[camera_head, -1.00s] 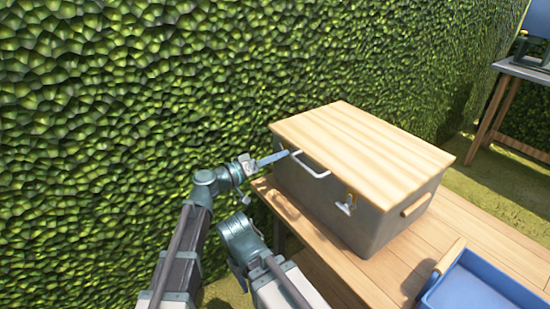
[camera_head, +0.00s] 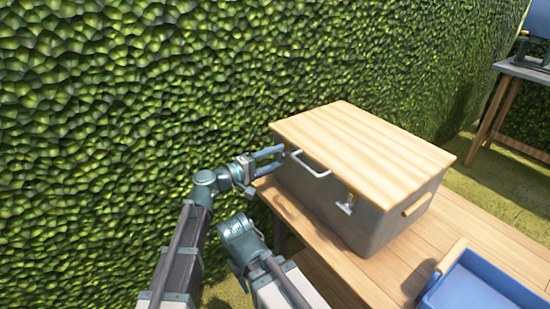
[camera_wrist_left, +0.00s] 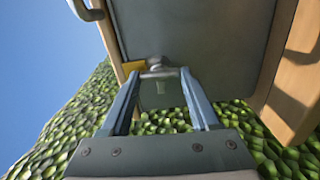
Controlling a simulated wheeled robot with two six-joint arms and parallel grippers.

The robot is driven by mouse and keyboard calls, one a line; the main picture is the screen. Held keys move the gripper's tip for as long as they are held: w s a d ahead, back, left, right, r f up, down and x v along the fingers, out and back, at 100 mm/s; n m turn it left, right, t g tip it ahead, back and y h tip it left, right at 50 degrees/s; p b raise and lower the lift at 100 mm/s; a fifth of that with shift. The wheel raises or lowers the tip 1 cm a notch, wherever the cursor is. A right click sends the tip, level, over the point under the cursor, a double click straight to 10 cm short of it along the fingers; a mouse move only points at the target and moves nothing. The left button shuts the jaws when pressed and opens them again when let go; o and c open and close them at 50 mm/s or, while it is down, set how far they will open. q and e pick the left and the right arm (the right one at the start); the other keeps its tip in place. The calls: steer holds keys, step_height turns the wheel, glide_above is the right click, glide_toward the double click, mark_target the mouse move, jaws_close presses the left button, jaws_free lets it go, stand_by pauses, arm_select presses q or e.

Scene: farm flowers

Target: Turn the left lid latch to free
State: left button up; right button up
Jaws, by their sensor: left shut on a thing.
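A grey chest (camera_head: 385,225) with a pale wooden lid (camera_head: 365,140) stands on a wooden table. My left gripper (camera_head: 282,157) is at the left end of its front, one finger above the other in the head view. In the left wrist view the gripper (camera_wrist_left: 160,78) is shut on the left lid latch (camera_wrist_left: 156,72), a small grey metal piece beside a yellow plate (camera_wrist_left: 133,66). In the head view this latch is hidden by the fingers. The right latch (camera_head: 346,205) hangs at the front's other end. My right gripper is not in view.
A metal handle (camera_head: 311,166) sticks out from the chest front close to my left gripper. A blue tray (camera_head: 480,285) is on the table (camera_head: 440,225) at lower right. A leafy hedge (camera_head: 130,110) stands behind and left.

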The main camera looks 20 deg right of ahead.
arm_select(q)
steer(key=shift+n, duration=0.5)
steer(key=o, duration=1.4)
steer(key=shift+c, duration=0.2)
steer(key=v, duration=1.3)
steer(key=shift+a, duration=0.4)
steer(key=shift+s, duration=0.1)
